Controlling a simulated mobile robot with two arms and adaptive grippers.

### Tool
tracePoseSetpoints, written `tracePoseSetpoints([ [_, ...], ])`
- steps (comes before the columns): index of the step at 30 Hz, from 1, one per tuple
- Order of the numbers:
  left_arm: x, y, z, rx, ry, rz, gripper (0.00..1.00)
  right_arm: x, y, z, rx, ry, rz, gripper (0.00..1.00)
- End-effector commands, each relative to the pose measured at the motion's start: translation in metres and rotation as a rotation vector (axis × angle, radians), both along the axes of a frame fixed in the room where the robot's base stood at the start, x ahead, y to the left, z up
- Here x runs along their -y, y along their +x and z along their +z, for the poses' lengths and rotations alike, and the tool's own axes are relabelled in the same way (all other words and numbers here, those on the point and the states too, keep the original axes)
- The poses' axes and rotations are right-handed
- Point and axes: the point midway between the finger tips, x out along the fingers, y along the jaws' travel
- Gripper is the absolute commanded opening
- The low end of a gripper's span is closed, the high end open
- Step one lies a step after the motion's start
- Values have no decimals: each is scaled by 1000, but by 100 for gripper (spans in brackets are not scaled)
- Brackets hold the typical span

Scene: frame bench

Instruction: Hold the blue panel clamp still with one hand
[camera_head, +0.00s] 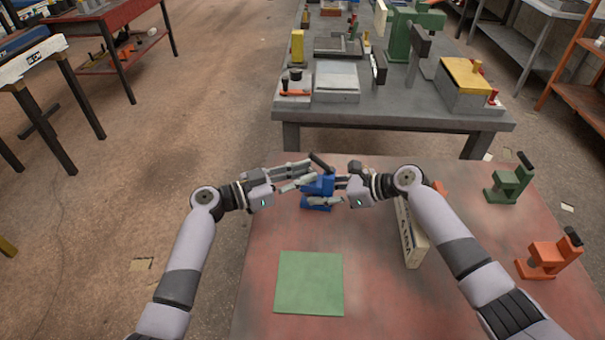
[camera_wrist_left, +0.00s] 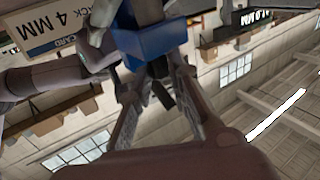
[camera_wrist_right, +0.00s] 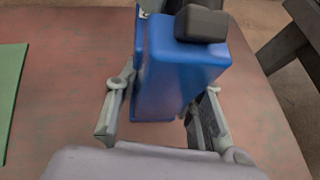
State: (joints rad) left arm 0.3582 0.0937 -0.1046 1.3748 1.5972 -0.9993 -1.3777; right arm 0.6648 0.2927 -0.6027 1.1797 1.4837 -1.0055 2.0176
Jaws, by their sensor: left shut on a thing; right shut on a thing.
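The blue panel clamp (camera_head: 318,187) stands on the red-brown table between my two grippers, its dark lever (camera_head: 320,163) tilted at the top. My left gripper (camera_head: 306,178) comes from the left and is shut on the clamp's upper part. In the left wrist view the clamp's blue body (camera_wrist_left: 150,42) lies at the fingertips; the exact contact is unclear. My right gripper (camera_head: 338,189) is shut on the clamp from the right. In the right wrist view its fingers stand on both sides of the blue body (camera_wrist_right: 168,75), with a dark block (camera_wrist_right: 202,24) above.
A green square mat (camera_head: 309,283) lies at the table's front. A white labelled box (camera_head: 412,236) stands close to my right forearm. A green clamp (camera_head: 508,184) and an orange clamp (camera_head: 545,257) stand at the right. A grey workbench (camera_head: 400,116) with tools is behind.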

Motion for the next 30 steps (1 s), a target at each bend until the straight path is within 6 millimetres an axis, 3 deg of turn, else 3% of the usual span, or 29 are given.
tracePoseSetpoints([
  [5,0,1,-1,-3,3,-27,0,1,0,-2,-3,-2,-2,19],
  [21,-2,9,-2,-5,-2,-336,0,0,0,-2,-2,-1,-1,19],
  [30,-2,8,-1,-2,-5,-378,0,0,0,-1,-2,-1,-1,19],
])
